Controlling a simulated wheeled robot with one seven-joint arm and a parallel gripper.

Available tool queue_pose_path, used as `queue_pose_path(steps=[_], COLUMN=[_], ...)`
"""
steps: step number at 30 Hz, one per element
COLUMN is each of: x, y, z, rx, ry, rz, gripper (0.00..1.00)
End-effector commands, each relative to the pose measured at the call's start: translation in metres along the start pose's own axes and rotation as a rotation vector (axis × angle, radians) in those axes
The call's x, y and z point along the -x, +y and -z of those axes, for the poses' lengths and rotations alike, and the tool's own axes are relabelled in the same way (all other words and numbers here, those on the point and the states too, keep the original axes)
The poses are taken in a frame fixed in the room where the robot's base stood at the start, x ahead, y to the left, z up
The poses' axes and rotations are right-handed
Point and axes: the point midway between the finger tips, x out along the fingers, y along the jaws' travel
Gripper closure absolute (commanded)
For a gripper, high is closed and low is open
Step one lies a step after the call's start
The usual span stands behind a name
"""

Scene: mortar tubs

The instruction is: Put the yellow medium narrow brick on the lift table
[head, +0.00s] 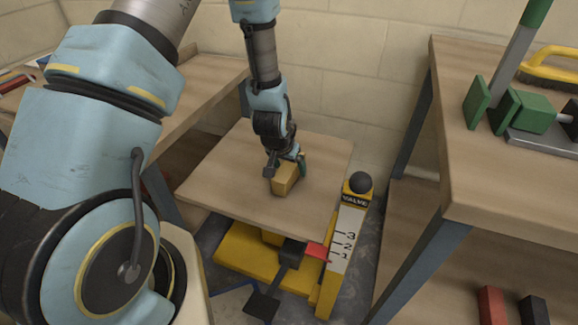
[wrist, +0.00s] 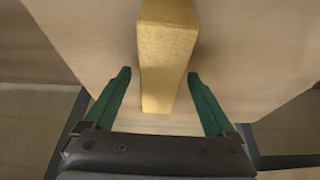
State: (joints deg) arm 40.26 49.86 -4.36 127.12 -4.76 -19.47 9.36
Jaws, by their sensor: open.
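The yellow brick (head: 285,178) stands on the wooden top of the lift table (head: 225,188). In the wrist view the brick (wrist: 168,55) reaches from the top edge down between my fingers, with a gap on both sides. My gripper (head: 286,163) is at the brick, its green fingers (wrist: 160,88) open on either side of it. The brick appears to rest on the board, though its underside is hard to see.
A yellow valve post with a black knob and number scale (head: 347,232) stands at the lift table's right. A workbench (head: 500,175) with green clamp parts (head: 525,112) is at right. Another bench (head: 200,88) is at left. The board around the brick is clear.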

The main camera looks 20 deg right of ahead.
Motion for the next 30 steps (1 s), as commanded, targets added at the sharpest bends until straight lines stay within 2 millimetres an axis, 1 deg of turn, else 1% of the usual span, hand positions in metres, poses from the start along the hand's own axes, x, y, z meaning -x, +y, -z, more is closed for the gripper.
queue_pose_path(steps=[4,8,11,15,21,25,30], x=[0.001,0.013,0.031,0.060,0.092,0.104,0.108], y=[0.000,0.000,0.000,0.000,0.000,0.000,0.000], z=[-0.001,0.001,0.001,0.001,0.001,0.001,0.000], rx=[0.000,0.000,0.000,0.000,0.000,0.000,0.001], ry=[-0.002,0.000,0.002,0.002,0.002,0.002,-0.001], rz=[0.000,0.000,0.000,0.000,0.000,0.000,0.000], gripper=[0.10,0.10,0.10,0.10,0.10,0.10,0.10])
